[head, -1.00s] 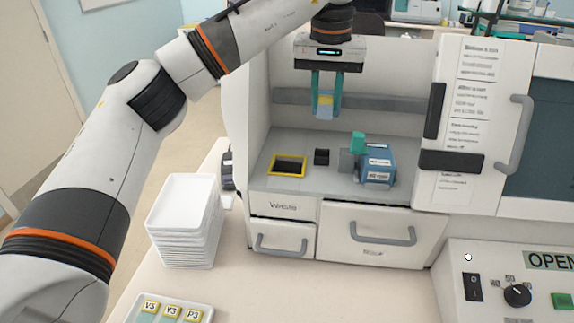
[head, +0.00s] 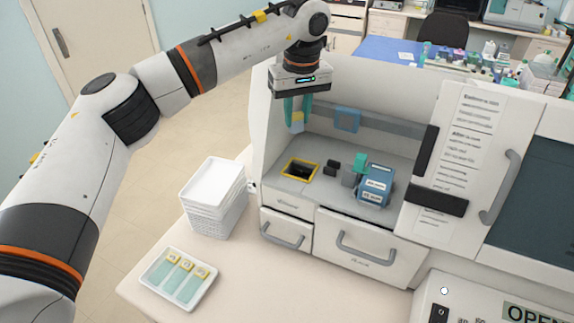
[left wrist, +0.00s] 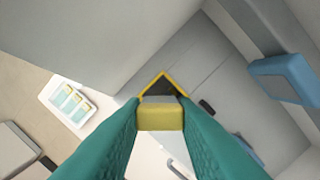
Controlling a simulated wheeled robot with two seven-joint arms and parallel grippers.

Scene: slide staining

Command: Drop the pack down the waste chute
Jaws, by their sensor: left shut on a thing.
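My left gripper (head: 297,118) is inside the cabinet, its teal fingers pointing down and shut on a small pack (head: 297,124). The pack, with a yellow part and a grey-blue part, also shows between the fingertips in the left wrist view (left wrist: 160,116). The waste chute (head: 288,176) is a dark square opening with a yellow rim in the cabinet floor. In the head view, the pack is above the chute, with a gap between. In the left wrist view, the chute (left wrist: 151,76) is partly hidden behind the pack. My right gripper is not in view.
A blue box (head: 374,185) and small dark blocks stand right of the chute. A blue piece (head: 347,119) is on the back wall. White stacked trays (head: 211,183) and a slide tray (head: 153,275) are outside on the table.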

